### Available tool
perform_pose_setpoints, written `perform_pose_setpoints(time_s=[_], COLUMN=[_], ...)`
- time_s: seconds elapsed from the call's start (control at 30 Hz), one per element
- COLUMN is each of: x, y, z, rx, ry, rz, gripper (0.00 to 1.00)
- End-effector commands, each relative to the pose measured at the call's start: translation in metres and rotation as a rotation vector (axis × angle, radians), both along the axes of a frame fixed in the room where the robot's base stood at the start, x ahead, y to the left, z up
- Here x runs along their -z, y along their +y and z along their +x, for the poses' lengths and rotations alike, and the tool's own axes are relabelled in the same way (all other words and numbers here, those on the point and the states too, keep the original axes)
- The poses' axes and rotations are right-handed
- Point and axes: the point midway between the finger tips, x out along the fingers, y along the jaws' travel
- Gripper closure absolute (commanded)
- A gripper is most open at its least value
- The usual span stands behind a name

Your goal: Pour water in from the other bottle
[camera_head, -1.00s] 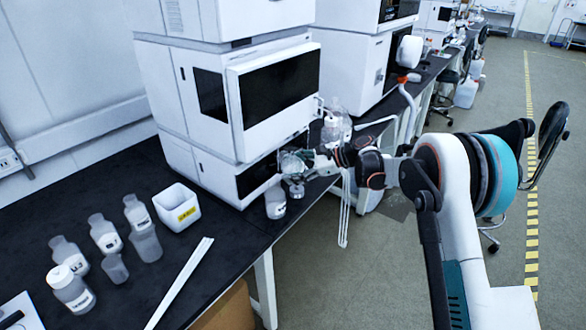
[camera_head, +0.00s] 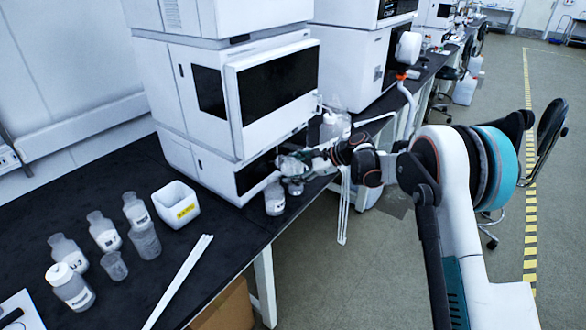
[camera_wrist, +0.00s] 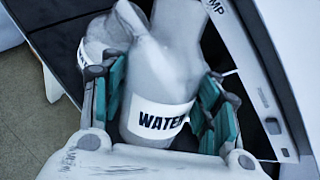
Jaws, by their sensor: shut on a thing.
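A clear bottle with a WATER label (camera_wrist: 158,120) is between the teal finger pads of my gripper (camera_wrist: 168,112) in the wrist view. In the head view my gripper (camera_head: 310,160) holds this bottle (camera_head: 290,166) tilted near the table's edge, in front of the white instrument. A labelled bottle (camera_head: 275,198) stands upright on the table below and to its left. Another clear vessel (camera_head: 296,187) shows just below the held bottle. In the wrist view a clear labelled bottle (camera_wrist: 97,45) is behind the held one. The water level and any flow cannot be made out.
The white stacked instrument (camera_head: 215,110) stands close behind my gripper. A white bin (camera_head: 178,206), several bottles (camera_head: 103,232) and long white strips (camera_head: 180,280) are on the dark table at left. A larger clear bottle (camera_head: 334,126) is beyond my gripper.

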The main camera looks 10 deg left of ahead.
Motion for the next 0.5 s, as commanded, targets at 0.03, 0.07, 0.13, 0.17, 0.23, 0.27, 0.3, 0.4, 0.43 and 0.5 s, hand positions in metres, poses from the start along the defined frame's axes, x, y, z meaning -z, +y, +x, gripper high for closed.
perform_pose_setpoints(time_s=[0.03,0.07,0.13,0.17,0.23,0.27,0.3,0.4,0.43,0.5], x=[0.0016,0.0023,0.0032,0.0033,0.0032,0.0032,0.0032,0.0031,0.0031,0.0032], y=[0.0002,0.0001,0.0001,0.0000,-0.0001,0.0000,-0.0001,-0.0001,-0.0001,-0.0001], z=[-0.0002,-0.0001,0.0000,0.0001,0.0002,0.0001,0.0003,0.0003,0.0003,0.0004], rx=[0.000,-0.001,0.000,0.000,0.000,0.000,0.000,0.000,-0.001,0.000], ry=[-0.008,-0.011,-0.014,-0.015,-0.015,-0.015,-0.015,-0.015,-0.016,-0.028], rz=[-0.006,-0.009,-0.014,-0.014,-0.014,-0.014,-0.014,-0.014,-0.015,-0.026], gripper=[0.82,0.82,0.82,0.82,0.82,0.82,0.82,0.82,0.82,0.82])
